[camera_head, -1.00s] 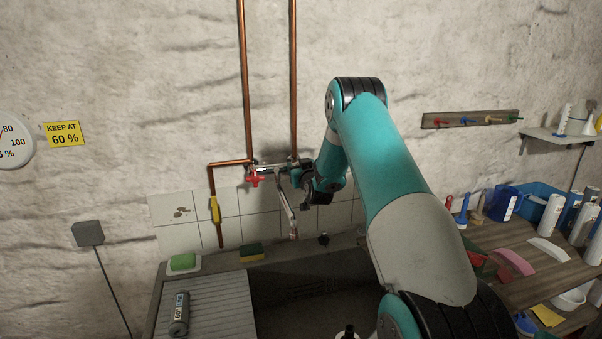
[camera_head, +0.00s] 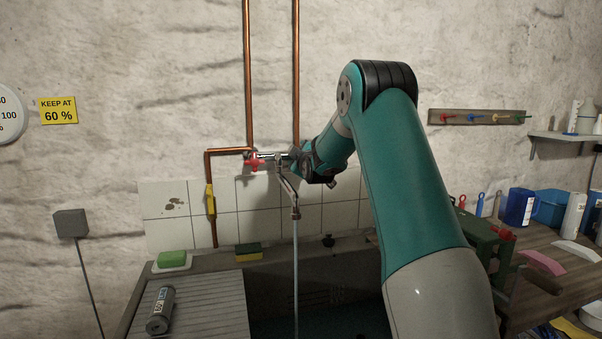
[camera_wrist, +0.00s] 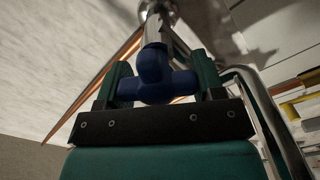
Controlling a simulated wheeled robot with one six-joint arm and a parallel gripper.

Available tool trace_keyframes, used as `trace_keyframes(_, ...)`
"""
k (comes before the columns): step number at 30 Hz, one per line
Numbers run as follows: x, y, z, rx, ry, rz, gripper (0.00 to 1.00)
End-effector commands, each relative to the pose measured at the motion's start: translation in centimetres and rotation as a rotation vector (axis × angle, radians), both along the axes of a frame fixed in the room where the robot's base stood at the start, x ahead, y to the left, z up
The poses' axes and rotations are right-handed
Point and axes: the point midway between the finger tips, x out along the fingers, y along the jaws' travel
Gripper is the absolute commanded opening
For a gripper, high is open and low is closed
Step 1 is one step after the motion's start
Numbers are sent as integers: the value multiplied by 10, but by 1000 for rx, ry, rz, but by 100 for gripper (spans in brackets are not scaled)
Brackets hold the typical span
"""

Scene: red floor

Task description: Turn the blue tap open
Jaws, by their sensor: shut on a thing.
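The blue tap handle (camera_wrist: 155,78) shows in the wrist view as a dark blue cross-shaped knob, between the two fingers of my gripper (camera_wrist: 161,82), which is shut on it. In the head view my gripper (camera_head: 298,158) is at the right end of the wall mixer (camera_head: 272,157), and my arm hides the blue handle. The red tap handle (camera_head: 252,161) is at the mixer's left end, apart from my gripper. The spout (camera_head: 289,190) points down, and a thin stream of water (camera_head: 296,270) falls from it into the sink.
Two copper pipes run up the wall above the mixer. A sponge (camera_head: 248,251), green soap (camera_head: 172,259) and a grey can (camera_head: 160,311) lie around the sink (camera_head: 335,252). A cluttered workbench (camera_head: 540,290) with a green vise stands at the right.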

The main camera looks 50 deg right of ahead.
Motion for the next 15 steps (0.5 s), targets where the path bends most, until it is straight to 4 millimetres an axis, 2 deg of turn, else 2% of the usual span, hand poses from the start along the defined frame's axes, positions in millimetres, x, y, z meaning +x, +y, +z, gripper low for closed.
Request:
trace_keyframes(1, 0, 1, -8, -39, 21, 1, 38)
trace_keyframes(15, 2, 3, -13, -418, 255, 2, 38)
